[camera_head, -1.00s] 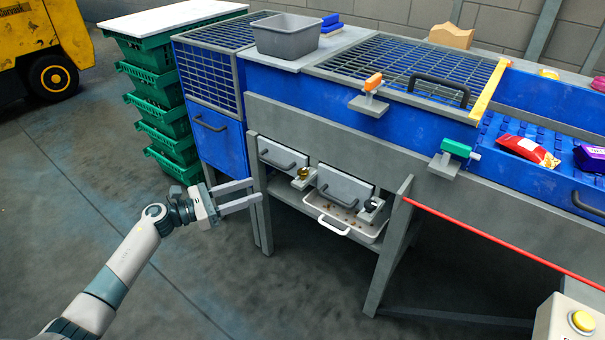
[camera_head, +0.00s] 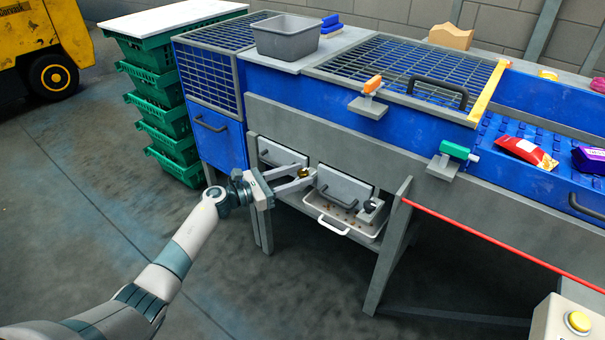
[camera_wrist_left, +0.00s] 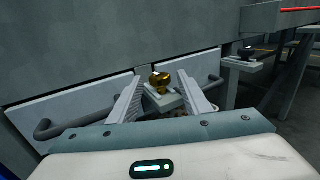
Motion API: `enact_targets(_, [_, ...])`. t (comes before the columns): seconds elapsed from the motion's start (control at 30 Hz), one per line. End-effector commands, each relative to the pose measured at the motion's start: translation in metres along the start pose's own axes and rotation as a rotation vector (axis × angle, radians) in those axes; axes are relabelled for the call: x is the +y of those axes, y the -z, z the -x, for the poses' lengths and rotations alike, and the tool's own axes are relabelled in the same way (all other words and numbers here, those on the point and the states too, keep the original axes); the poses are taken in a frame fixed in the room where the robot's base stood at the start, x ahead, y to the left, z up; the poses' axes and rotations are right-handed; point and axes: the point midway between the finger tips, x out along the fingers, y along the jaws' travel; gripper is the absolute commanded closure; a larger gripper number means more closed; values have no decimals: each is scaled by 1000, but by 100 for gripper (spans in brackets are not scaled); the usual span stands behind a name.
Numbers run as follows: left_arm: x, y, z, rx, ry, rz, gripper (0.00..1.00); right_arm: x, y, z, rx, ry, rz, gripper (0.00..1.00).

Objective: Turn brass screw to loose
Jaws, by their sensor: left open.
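The brass screw (camera_head: 304,172) is a small golden knob on a light bracket at the front of the blue machine, between two grey drawer fronts. In the left wrist view the brass screw (camera_wrist_left: 160,80) stands on its pale block, just beyond and between my fingertips. My left gripper (camera_head: 306,175) is open, with one finger on each side of the screw's line; it also shows in the left wrist view (camera_wrist_left: 157,85). I cannot tell whether a finger touches the screw. My right gripper is not in view.
A dark knob (camera_head: 371,205) sits on a similar bracket to the right. A white tray (camera_head: 338,224) with brown bits is below. Drawer handles flank the screw (camera_wrist_left: 75,126). A table leg (camera_head: 388,250) stands at right. The floor in front is open.

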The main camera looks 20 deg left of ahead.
Motion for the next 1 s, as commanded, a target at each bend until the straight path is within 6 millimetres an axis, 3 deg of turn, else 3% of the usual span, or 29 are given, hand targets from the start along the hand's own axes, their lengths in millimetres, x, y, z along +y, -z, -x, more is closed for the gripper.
enact_targets(0.2, [0,0,-17,0,1,0,56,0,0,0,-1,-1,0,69])
enact_targets(0.53, [-1,0,-19,0,1,0,56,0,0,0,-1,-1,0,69])
enact_targets(0.57, [0,0,-19,0,1,0,58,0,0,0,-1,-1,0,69])
enact_targets(0.73, [0,0,-19,0,1,0,97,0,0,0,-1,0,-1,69])
enact_targets(1.0, [-1,0,-19,0,-8,0,97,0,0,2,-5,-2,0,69])
